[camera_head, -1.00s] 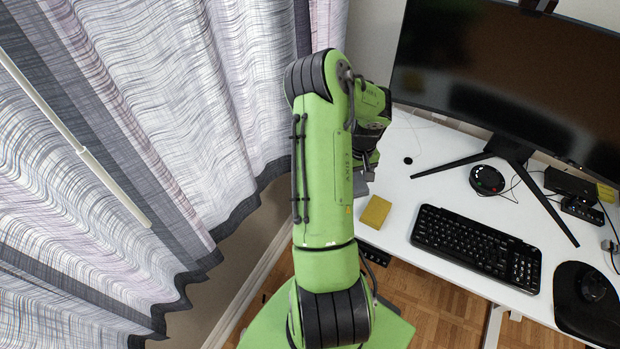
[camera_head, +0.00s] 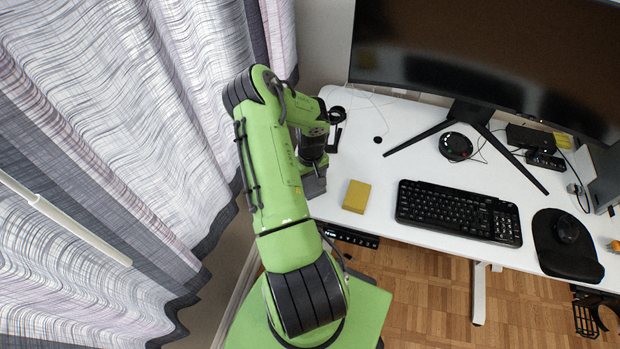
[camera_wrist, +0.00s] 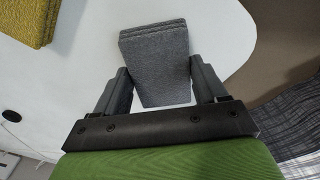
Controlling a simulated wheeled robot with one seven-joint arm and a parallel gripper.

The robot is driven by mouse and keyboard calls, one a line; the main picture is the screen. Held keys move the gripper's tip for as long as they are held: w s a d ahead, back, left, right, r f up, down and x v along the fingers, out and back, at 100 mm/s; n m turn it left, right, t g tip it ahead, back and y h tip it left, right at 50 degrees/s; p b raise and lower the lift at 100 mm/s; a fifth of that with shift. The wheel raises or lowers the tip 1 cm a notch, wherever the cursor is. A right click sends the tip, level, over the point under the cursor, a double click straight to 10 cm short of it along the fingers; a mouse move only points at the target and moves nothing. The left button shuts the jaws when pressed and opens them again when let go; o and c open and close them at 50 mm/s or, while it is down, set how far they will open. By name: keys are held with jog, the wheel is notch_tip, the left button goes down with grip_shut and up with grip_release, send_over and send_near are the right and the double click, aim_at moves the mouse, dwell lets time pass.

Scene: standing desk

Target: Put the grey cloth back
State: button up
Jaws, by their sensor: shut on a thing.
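The grey cloth (camera_wrist: 156,50) is a folded, thick block in the wrist view. My gripper (camera_wrist: 158,82) is shut on it, with one dark finger on each side. Behind the cloth is the white desk top, near the desk's rounded edge. In the head view my gripper (camera_head: 313,182) is at the left end of the desk (camera_head: 385,190), left of a yellow folded cloth (camera_head: 356,196). The cloth in my gripper is hard to tell from the fingers there. I cannot tell its height above the desk.
A keyboard (camera_head: 458,210), a mouse pad (camera_head: 565,262) with a mouse and a round black device (camera_head: 456,146) are on the desk. The monitor (camera_head: 480,55) stands behind on splayed legs. A curtain (camera_head: 110,130) hangs close on the left. The desk is bare around the yellow cloth.

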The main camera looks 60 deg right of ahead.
aim_at(310, 181)
jog(key=o, duration=0.9)
jog(key=shift+o, duration=0.2)
notch_tip(310, 181, up, 12)
jog(key=p, duration=0.1)
jog(key=shift+s, duration=0.1)
